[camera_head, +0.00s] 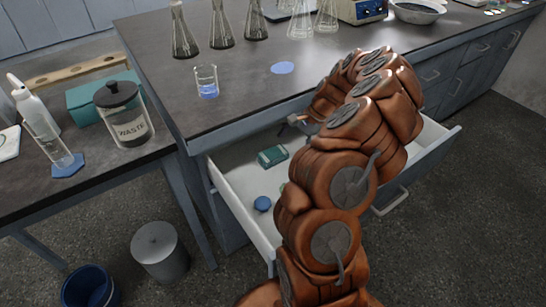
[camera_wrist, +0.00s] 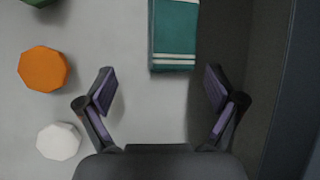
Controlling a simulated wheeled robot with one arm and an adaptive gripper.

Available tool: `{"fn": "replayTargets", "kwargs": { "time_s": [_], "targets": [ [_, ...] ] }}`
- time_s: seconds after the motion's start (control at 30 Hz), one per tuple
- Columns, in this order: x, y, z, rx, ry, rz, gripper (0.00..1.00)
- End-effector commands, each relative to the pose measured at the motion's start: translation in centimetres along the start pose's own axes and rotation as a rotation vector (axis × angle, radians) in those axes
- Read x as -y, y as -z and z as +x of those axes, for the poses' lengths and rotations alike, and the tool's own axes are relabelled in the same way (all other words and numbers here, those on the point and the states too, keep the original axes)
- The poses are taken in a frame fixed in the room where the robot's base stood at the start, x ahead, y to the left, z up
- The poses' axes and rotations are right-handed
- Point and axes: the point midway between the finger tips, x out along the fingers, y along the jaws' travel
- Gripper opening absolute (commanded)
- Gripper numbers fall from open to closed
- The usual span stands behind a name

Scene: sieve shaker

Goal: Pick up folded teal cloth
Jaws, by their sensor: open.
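The folded teal cloth (camera_head: 272,156) lies in the open drawer, near its back left in the head view. In the wrist view the cloth (camera_wrist: 174,35), with white stripes near its lower end, lies ahead of the fingertips and right of centre. It runs out of the top of the picture. My gripper (camera_wrist: 160,88) is open and empty above the drawer floor, its fingers apart, with bare floor between them. In the head view my arm covers much of the drawer.
An orange octagonal piece (camera_wrist: 43,68) and a white one (camera_wrist: 58,141) lie left of my gripper. A blue piece (camera_head: 262,204) lies nearer the drawer's front. A beaker (camera_head: 206,82) stands on the counter above.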

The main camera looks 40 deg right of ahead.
Motion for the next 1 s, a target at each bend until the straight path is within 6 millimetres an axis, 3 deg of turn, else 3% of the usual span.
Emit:
{"fn": "replayTargets", "kwargs": {
  "time_s": [0.27, 0.47, 0.7, 0.9, 1.0],
  "targets": [
    [0.5, -1.0, 0.7, 0.001, -0.001, 0.000, 0.93],
    [1.5, -3.0, 2.1, 0.004, -0.002, -0.002, 0.93],
    [1.5, -2.8, 4.9, 0.002, -0.001, 0.001, 0.93],
    [1.5, -2.8, 4.9, 0.001, 0.000, 0.001, 0.93],
    [1.5, -2.8, 4.9, 0.001, 0.000, 0.001, 0.84]
  ]
}}
